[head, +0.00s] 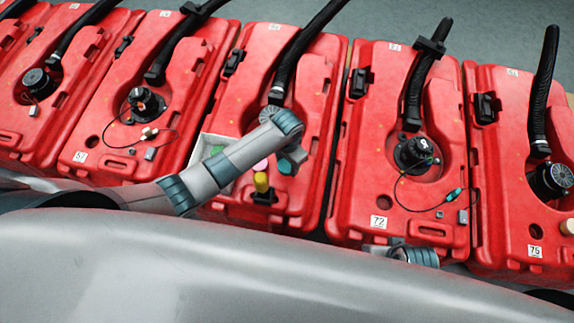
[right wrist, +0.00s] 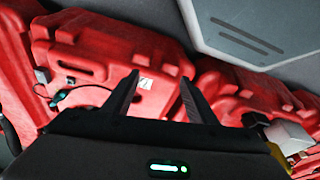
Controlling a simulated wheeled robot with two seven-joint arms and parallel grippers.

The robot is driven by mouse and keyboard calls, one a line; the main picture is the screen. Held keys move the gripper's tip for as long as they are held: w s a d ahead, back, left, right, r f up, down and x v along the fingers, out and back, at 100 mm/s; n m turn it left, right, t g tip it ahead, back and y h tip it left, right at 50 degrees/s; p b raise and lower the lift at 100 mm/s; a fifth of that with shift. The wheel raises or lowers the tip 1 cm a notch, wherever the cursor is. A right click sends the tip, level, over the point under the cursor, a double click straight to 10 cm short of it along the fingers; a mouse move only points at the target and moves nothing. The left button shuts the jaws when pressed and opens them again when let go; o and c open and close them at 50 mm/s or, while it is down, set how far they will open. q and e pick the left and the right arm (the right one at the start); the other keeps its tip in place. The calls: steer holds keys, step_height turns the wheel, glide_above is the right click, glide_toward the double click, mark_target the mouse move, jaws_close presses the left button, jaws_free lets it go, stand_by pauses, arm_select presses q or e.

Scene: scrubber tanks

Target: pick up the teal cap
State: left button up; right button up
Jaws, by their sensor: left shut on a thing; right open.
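The teal cap (head: 286,166) shows in the head view just under the end of my left arm, over a red tank. My left gripper (head: 292,157) points down there and is shut on the teal cap; its fingers are mostly hidden by my own wrist. My right gripper (right wrist: 157,98) is open and empty in the right wrist view, with red tanks beyond its two fingers.
A pale tray (head: 198,152) with a green item (head: 217,150) sits partly behind my left arm. A yellow item (head: 261,183) and a pink item (head: 261,165) are close beside the gripper. Several red tanks (head: 377,165) with black hoses (head: 424,75) stand in a row.

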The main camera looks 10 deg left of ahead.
arm_select(q)
steer(key=s+d+r, duration=0.1)
steer(key=d+r, duration=0.7)
steer(key=d, duration=0.3)
steer(key=shift+d+p, duration=0.35)
arm_select(e)
steer(key=x, duration=0.3)
steer(key=shift+s+d, duration=0.1)
steer(key=shift+s, duration=0.05)
arm_select(q)
steer(key=w+a+r+n, duration=0.2)
steer(key=w+a+r, duration=0.35)
steer(key=r, duration=0.35)
steer(key=w+a+r+n, duration=0.1)
steer(key=w+a+r, duration=0.4)
steer(key=r, duration=0.5)
steer(key=s+a+r+n, duration=0.1)
steer(key=a+r+n, duration=0.1)
steer(key=a+r, duration=0.4)
steer(key=s+a+r+n, duration=0.1)
steer(key=a+r, duration=0.4)
steer(key=r, duration=0.7)
steer(key=shift+s+a+r+n, duration=0.3)
steer(key=shift+s+a+n, duration=0.1)
steer(key=shift+s, duration=0.35)
arm_select(e)
steer(key=shift+s, duration=0.15)
